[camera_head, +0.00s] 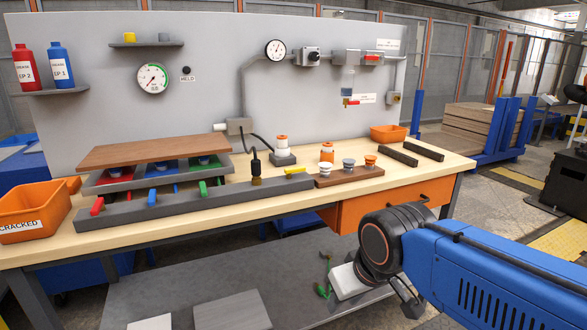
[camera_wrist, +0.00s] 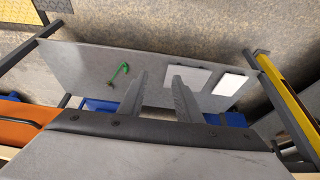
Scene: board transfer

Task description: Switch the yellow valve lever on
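The yellow valve lever (camera_head: 296,171) is at the right end of a long dark grey bar (camera_head: 225,202) on the workbench in the head view. It lies low, roughly along the bar. Red (camera_head: 97,206), blue (camera_head: 152,197) and green (camera_head: 203,189) levers stand along the same bar to its left. My gripper (camera_wrist: 160,80) shows two fingers with a clear gap and nothing between them in the wrist view. In the head view my arm is at the lower right, in front of the bench and well away from the yellow lever. The lever is not seen in the wrist view.
A brass piece with a black handle (camera_head: 256,170) stands left of the yellow lever. A wooden board with small cups (camera_head: 349,177) lies just right. A brown board (camera_head: 155,150) rests over coloured bins behind. The lower shelf (camera_head: 120,285) holds flat plates and a green item (camera_wrist: 120,75).

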